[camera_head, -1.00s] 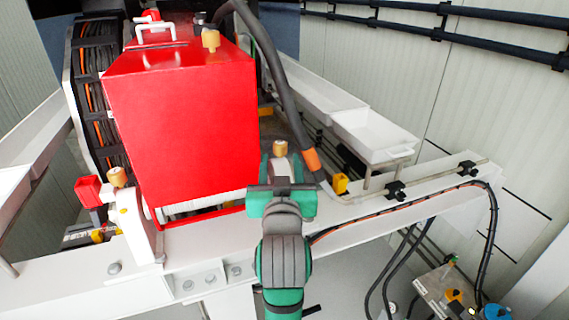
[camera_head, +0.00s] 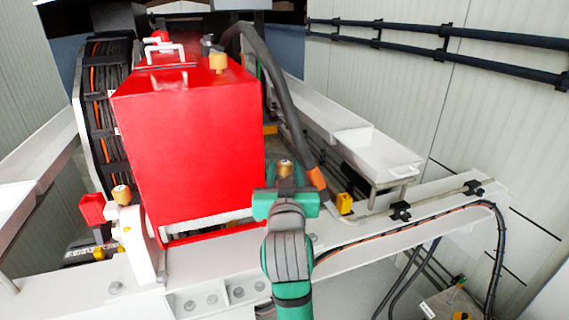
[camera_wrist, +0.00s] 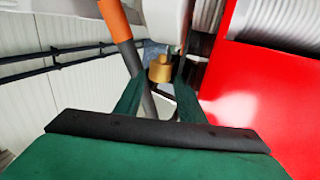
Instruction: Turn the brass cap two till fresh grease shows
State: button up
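A brass cap (camera_head: 285,168) shows just beyond my gripper (camera_head: 286,187) in the head view. In the wrist view this cap (camera_wrist: 160,69) lies between the tips of the two green fingers of my gripper (camera_wrist: 158,88), which are apart, with a gap on each side. I cannot tell how deep it sits between them. A second brass cap (camera_head: 121,194) stands on the white housing at the left, and a third brass cap (camera_head: 218,63) is on top of the red box. No number marks are readable, and I see no grease.
The big red box (camera_head: 190,150) stands just left of my gripper. A dark hose with an orange end (camera_head: 317,180) runs close on the right. A yellow block (camera_head: 344,203) and black clamps (camera_head: 400,211) sit along the white beam (camera_head: 430,208). White trays (camera_head: 375,160) lie behind.

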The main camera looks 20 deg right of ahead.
aim_at(284, 166)
jog(key=shift+x, duration=1.7)
jog(key=shift+d, duration=0.1)
jog(key=shift+c, duration=0.6)
jog(key=c, duration=0.6)
jog(key=shift+c, duration=0.2)
jog(key=shift+h, duration=0.3)
jog(key=shift+m+g+h, duration=0.4)
jog(key=shift+m+h, duration=0.3)
jog(key=shift+h, duration=0.1)
jog(key=o, duration=0.8)
jog(key=shift+c, duration=0.2)
